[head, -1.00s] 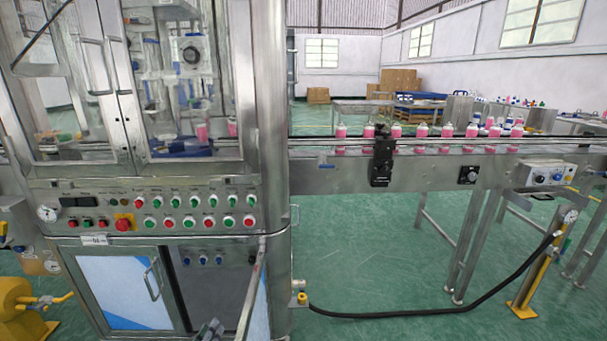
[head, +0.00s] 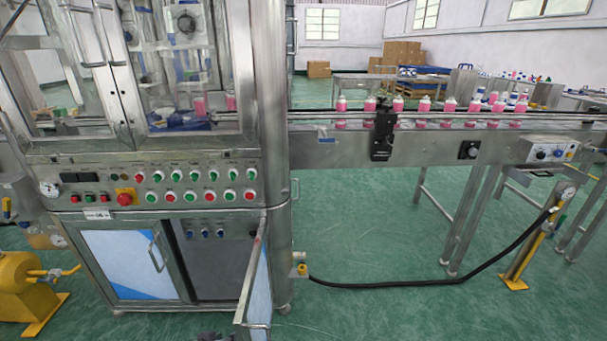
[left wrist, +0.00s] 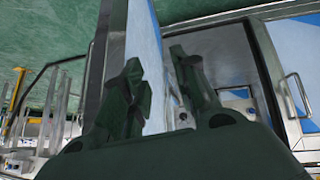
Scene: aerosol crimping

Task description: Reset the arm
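My left gripper (left wrist: 160,75) shows in the left wrist view with its two dark fingers apart, so it is open. An opened cabinet door (left wrist: 146,45) appears between or behind the fingers; I cannot tell if they touch it. In the head view this door (head: 252,275) stands swung outward, edge-on, at the right of the lower cabinet. A small dark part of my left gripper shows at the bottom edge of the head view, left of the door. My right gripper is in neither view.
The machine's button panel (head: 160,185) is above the cabinet. The closed left cabinet door (head: 125,262) has a handle. A conveyor (head: 420,146) with several pink cans runs right. A black hose (head: 400,284) leads to a yellow post (head: 520,262). Green floor (head: 390,315) is clear in front.

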